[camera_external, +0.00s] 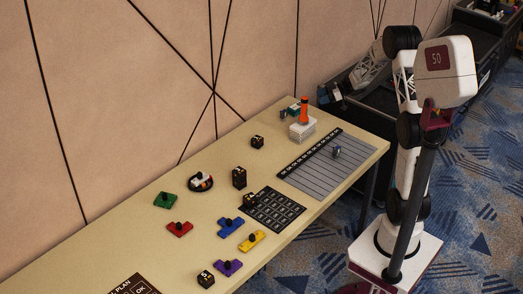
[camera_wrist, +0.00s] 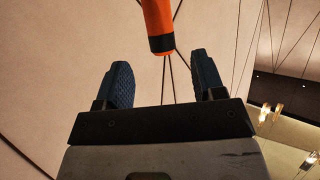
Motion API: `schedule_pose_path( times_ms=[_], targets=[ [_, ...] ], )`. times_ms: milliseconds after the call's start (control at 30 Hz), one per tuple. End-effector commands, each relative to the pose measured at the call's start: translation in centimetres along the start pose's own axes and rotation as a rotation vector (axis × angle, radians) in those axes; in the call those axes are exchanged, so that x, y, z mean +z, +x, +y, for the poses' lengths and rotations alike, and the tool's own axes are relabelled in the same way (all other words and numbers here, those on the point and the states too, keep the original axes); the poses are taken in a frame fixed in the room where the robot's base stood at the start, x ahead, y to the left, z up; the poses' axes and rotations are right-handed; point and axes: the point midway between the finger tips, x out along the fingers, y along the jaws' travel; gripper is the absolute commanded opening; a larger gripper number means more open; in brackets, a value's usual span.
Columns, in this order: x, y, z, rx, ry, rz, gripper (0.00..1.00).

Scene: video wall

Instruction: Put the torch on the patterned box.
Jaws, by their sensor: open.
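The torch (camera_external: 304,110), an orange cylinder with a dark end, stands upright on a small white box (camera_external: 301,131) at the far end of the table. The box's pattern is too small to make out clearly. The torch (camera_wrist: 157,24) also shows at the top of the wrist view, beyond the fingertips and roughly between them. My gripper (camera_external: 328,94) is beside the torch on its right, apart from it. In the wrist view my gripper (camera_wrist: 163,80) is open, with nothing between its two dark blue fingers.
A green and dark item (camera_external: 289,111) is close behind the box. Black cubes and coloured knobbed pieces are spread over the table (camera_external: 130,240). A wall stands behind.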

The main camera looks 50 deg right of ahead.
Motion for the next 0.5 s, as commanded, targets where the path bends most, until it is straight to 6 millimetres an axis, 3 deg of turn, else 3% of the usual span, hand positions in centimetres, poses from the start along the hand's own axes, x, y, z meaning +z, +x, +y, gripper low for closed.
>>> schedule_pose_path(
  times_ms=[200,500],
  targets=[
    [0.0,-2.0,0.0,0.001,0.001,0.0,0.63],
    [0.0,-2.5,0.0,0.0,0.001,0.0,0.63]
  ],
)
